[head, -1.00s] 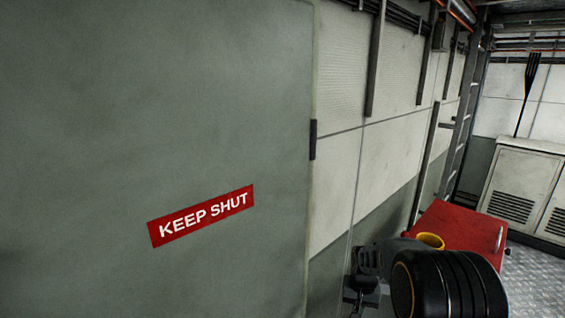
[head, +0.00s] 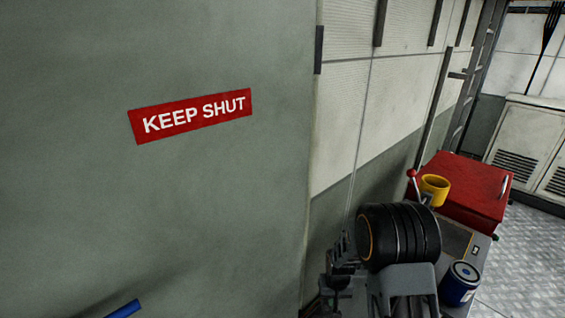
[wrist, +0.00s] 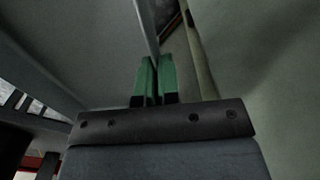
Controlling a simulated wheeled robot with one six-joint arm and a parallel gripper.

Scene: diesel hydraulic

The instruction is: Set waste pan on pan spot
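My gripper (wrist: 154,78) shows in the wrist view with its two green fingers close together and a narrow dark gap between them. A thin grey edge (wrist: 149,25) runs down from the top of that view to the fingertips. I cannot tell whether the fingers grip it or it lies behind them, nor what it belongs to. The gripper does not show in the head view. I cannot make out the waste pan or the pan spot for certain in either view.
A grey-green panel marked KEEP SHUT (head: 190,115) fills the left. At right are a red box (head: 470,190), a yellow mug (head: 434,189) and a blue can (head: 459,285). Metal floor (head: 525,250) is bare beyond. A blue bar (head: 124,309) shows at the bottom edge.

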